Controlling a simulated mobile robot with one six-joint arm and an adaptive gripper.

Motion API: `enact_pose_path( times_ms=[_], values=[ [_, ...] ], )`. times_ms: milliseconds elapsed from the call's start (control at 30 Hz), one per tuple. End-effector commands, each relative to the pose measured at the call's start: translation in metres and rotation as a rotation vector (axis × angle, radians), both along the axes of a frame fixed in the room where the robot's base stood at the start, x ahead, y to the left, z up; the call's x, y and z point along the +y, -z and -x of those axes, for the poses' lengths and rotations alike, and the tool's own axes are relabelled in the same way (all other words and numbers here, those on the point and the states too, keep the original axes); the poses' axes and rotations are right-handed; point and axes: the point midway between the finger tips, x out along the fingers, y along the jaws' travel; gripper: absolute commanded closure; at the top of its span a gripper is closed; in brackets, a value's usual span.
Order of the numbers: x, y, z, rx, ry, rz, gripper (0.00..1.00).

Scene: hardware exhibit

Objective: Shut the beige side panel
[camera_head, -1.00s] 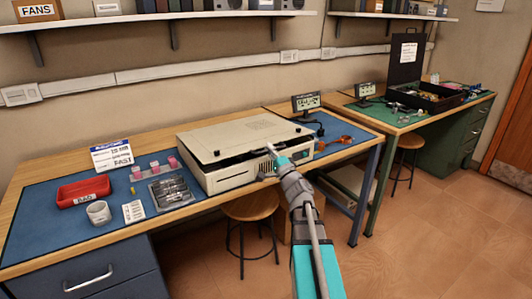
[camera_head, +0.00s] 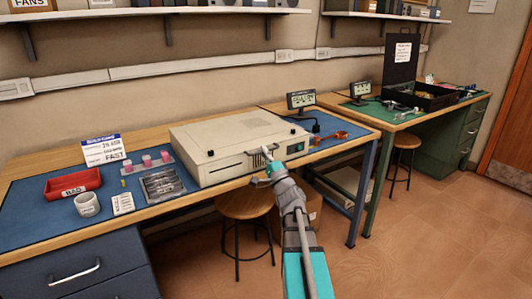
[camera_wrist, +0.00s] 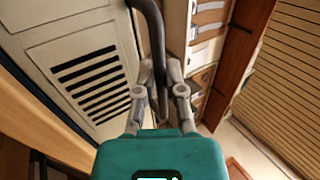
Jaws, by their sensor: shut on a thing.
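The beige side panel (camera_head: 240,132) is the top face of a beige computer case (camera_head: 218,173) lying flat on the blue bench mat. The panel lies level on the case, with no wide gap visible along its front edge. My gripper (camera_head: 266,168) is at the case's front edge, right of its middle. In the wrist view my gripper (camera_wrist: 171,75) is shut on a dark curved handle (camera_wrist: 152,35). The beige case with its black vent slots (camera_wrist: 90,78) fills the left of that view. The exact finger contact is partly hidden.
A red bin (camera_head: 72,184), a cup (camera_head: 87,204) and a tray of small parts (camera_head: 162,184) lie left of the case. A small display (camera_head: 303,101) stands behind its right end. A stool (camera_head: 245,205) stands below the bench front.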

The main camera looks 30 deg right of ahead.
Motion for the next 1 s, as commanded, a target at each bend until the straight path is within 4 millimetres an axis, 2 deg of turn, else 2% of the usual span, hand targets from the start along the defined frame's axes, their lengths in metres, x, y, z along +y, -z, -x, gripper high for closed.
enact_pose_path(
  times_ms=[167,200,267,1000],
  values=[
    [-0.0012,0.0039,0.0009,0.011,0.007,0.005,1.0],
    [-0.0017,0.0038,0.0011,0.011,0.008,0.006,0.81],
    [-0.0024,0.0038,0.0012,0.01,0.008,0.004,0.72],
    [-0.0041,0.0015,0.0013,0.005,0.007,0.002,0.72]
  ],
)
